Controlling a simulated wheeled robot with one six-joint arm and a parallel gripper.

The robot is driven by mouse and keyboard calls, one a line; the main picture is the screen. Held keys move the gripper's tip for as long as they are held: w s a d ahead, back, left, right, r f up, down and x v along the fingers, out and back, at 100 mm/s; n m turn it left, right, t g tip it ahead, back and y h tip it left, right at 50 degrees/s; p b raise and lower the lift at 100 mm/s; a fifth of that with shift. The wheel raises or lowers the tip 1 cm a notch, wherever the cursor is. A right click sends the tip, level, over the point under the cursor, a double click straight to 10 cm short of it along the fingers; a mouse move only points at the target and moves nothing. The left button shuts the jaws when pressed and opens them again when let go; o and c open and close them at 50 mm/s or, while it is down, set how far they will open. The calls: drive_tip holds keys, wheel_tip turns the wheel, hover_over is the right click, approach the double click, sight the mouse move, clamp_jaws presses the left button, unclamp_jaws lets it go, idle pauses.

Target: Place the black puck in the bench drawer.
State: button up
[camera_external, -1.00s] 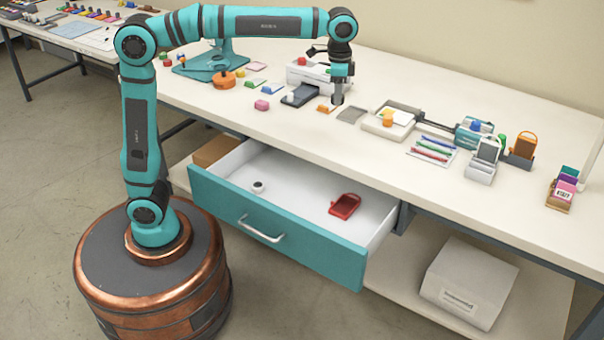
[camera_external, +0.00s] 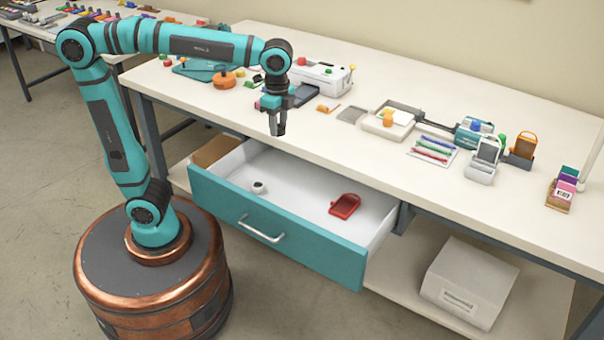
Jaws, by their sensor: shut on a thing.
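The bench drawer (camera_external: 278,228) with its teal front stands pulled open below the bench top. Its white inside is mostly bare. My gripper (camera_external: 277,131) points down above the bench's front edge, in line with the back of the drawer opening. It is shut on a small dark thing, which I take to be the black puck; the dark fingers hide most of it and its outline is hard to make out. No other black puck shows clearly on the bench or in the drawer.
In the drawer lie a small white round piece with a dark centre (camera_external: 259,187) and a red tray-like holder (camera_external: 345,206); free floor lies between them. A white machine (camera_external: 322,77), a pale tray (camera_external: 391,122) and several small items stand on the bench. A white box (camera_external: 468,283) sits on the lower shelf.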

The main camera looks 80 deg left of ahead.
sight(281, 201)
wheel_tip(281, 201, down, 27)
drive_tip(key=shift+r, duration=0.2)
idle(0.3)
drive_tip(key=shift+f, duration=0.15)
drive_tip(key=o, duration=1)
wheel_tip(281, 201, up, 12)
drive_tip(key=shift+r, duration=0.2)
